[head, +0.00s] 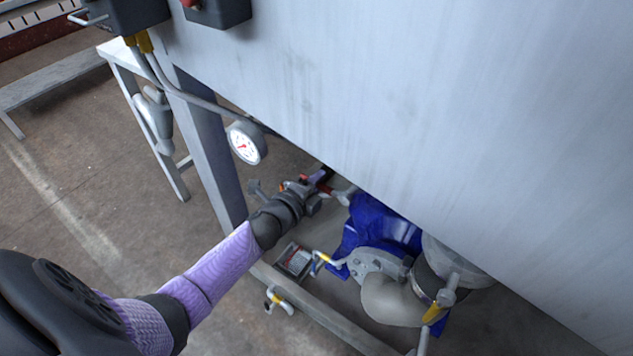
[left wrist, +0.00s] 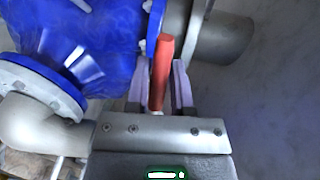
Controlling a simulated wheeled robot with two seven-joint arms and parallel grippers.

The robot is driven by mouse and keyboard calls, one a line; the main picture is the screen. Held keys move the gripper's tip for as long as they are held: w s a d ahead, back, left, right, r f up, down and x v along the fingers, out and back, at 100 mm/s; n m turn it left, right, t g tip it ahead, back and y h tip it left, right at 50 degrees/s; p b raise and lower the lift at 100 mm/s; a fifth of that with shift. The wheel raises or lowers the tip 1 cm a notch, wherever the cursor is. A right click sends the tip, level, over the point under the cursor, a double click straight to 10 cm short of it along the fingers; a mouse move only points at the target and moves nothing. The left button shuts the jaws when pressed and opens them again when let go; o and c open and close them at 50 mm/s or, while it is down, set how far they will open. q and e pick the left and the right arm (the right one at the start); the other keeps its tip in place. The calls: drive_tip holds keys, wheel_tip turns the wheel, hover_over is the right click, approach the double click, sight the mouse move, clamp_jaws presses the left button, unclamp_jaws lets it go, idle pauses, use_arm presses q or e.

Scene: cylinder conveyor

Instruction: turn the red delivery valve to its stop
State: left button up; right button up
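The red valve handle (left wrist: 161,72) shows in the left wrist view as a slim red lever beside the blue valve or pump body (left wrist: 110,40). It lies between the two pale purple fingers of my left gripper (left wrist: 163,80). The fingers stand apart, with narrow gaps seen beside the lever, so the gripper looks open around it. In the head view my left arm reaches down under the tank, and the left gripper (head: 318,188) is at a small bit of red (head: 304,181). The tank edge hides part of this area. My right gripper is not in view.
The large grey tank (head: 420,120) overhangs the work area. A frame leg (head: 205,150) and a pressure gauge (head: 246,143) stand close to my left arm. Blue machinery (head: 380,225), a grey pipe elbow (head: 393,298) and yellow-handled valves lie to the right.

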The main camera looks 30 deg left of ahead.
use_arm(q)
drive_tip(key=o, duration=0.3)
drive_tip(key=shift+o, duration=0.2)
drive_tip(key=shift+s, duration=0.1)
drive_tip(key=s+r+p, duration=0.2)
drive_tip(key=s+p, duration=0.2)
drive_tip(key=s, duration=0.5)
drive_tip(key=shift+s+a, duration=0.15)
drive_tip(key=shift+s, duration=0.15)
